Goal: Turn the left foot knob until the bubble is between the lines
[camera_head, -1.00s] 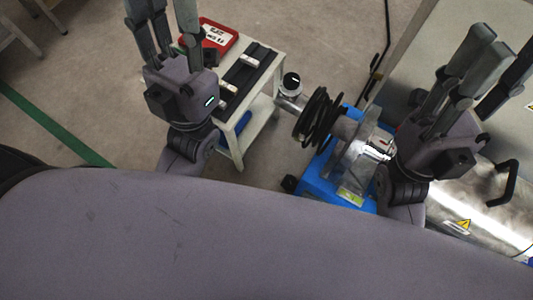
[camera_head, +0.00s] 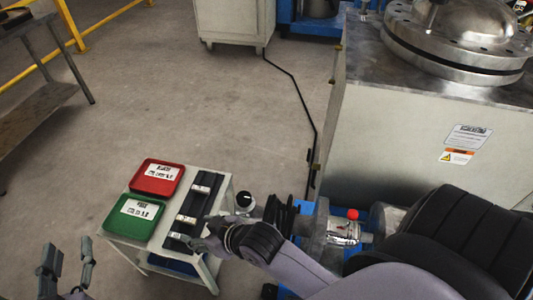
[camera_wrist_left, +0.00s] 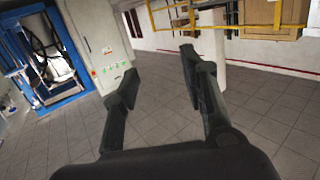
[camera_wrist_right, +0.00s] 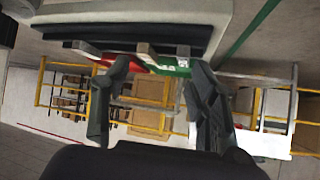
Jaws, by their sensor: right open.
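My right gripper (camera_head: 203,243) is at the near end of the bar. In the right wrist view it is open and empty (camera_wrist_right: 156,72), with the bar beyond its fingertips. My left gripper (camera_head: 62,272) is open and empty at the lower left, apart from the cart. The left wrist view also shows it open (camera_wrist_left: 160,68). I cannot make out the foot knob, bubble or lines.
A red tray (camera_head: 157,166) and a green tray (camera_head: 128,229) sit left of the bar. A black-and-white round part (camera_head: 244,201) stands by the cart's right edge, near a blue machine (camera_head: 307,207). A large metal cabinet (camera_head: 405,140) is at right. Floor behind the cart is clear.

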